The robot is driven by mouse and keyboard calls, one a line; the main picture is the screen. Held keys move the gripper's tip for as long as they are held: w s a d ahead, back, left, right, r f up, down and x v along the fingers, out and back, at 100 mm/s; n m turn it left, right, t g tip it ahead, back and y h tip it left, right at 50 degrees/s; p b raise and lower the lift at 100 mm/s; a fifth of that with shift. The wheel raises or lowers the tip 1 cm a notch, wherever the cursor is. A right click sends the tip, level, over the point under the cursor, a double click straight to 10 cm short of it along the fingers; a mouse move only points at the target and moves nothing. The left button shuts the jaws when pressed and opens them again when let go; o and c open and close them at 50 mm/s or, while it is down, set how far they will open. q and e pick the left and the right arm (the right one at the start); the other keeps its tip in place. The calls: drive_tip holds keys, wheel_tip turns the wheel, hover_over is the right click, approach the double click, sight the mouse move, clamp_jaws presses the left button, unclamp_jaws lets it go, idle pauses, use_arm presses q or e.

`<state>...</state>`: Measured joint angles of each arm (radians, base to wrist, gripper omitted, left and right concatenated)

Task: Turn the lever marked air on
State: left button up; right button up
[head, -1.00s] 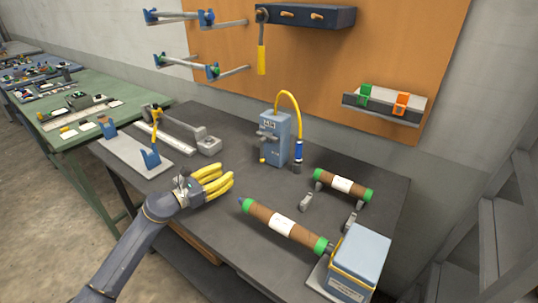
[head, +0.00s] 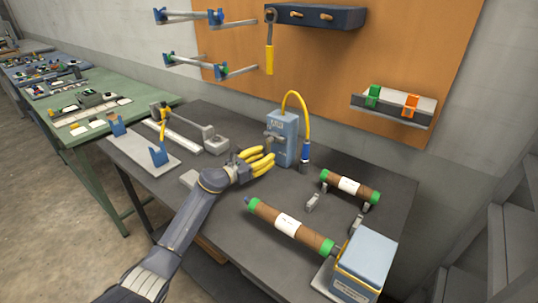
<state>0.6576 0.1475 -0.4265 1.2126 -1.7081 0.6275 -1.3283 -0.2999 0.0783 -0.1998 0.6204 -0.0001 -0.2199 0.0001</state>
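A blue box (head: 286,124) with a small, blurred label on its face stands on the dark bench, a curved yellow hose rising from its top. A grey lever (head: 272,137) sticks out from its left front. My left gripper (head: 266,161) reaches in from the lower left. Its yellow fingers are spread, empty, and just in front of and below the lever. I see no clear contact with the lever. The fingers hide the lower left of the box. My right gripper is not in view.
Brown rolls with green ends (head: 290,227) lie on the right of the bench, near a blue-grey block (head: 364,262). A grey plate with blue brackets (head: 140,150) lies at the left. A yellow-handled tool (head: 269,52) hangs on the orange board.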

use_arm(q)
drive_tip(key=shift+x, duration=1)
clamp_jaws()
